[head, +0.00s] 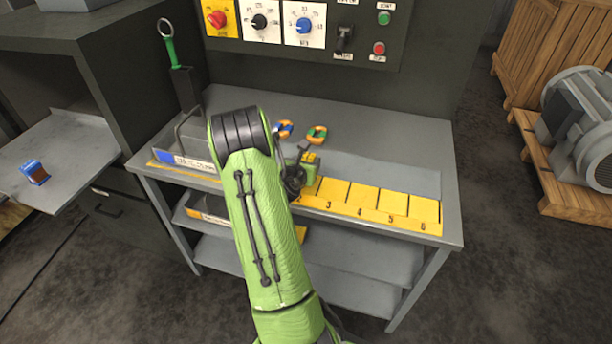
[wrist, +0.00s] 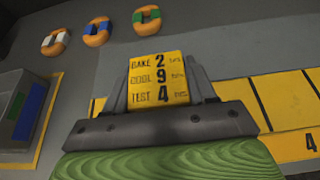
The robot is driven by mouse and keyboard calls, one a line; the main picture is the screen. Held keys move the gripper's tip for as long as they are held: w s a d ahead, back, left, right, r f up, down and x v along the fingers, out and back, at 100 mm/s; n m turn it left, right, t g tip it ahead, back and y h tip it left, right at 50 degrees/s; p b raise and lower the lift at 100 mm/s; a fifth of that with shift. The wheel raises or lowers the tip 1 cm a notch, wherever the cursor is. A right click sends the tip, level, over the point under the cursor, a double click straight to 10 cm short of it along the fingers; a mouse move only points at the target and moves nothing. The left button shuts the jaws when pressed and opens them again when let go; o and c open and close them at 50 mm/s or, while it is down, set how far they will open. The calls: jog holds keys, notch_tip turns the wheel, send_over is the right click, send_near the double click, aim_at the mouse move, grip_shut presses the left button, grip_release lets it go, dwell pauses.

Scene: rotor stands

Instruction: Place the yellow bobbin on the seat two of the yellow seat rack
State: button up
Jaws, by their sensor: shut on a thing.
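The yellow bobbin (wrist: 158,80) is between the fingers of my gripper (wrist: 160,90), its yellow face printed with BAKE 2, COOL 9, TEST 4. In the head view the bobbin (head: 311,158) shows just right of my arm, at the bench. The yellow seat rack (head: 365,197) runs along the bench front, with numbers 3 to 6 readable; its lower-numbered part is hidden behind my arm. In the wrist view the rack (wrist: 285,98) passes behind my gripper, with a 4 at the right edge. I cannot tell whether the bobbin touches the rack.
Orange rings with coloured bands (head: 317,134) lie on the bench behind the gripper. A labelled grey bin (head: 190,157) is at the bench's left. A green-handled tool (head: 170,52) stands behind it. A blue block (head: 34,172) sits on the left side shelf. The bench's right back is clear.

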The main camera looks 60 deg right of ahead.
notch_tip(320, 180, down, 3)
jog(key=shift+f+b, duration=0.1)
jog(key=shift+b, duration=0.45)
jog(key=o, duration=1.3)
jog(key=shift+c, duration=0.2)
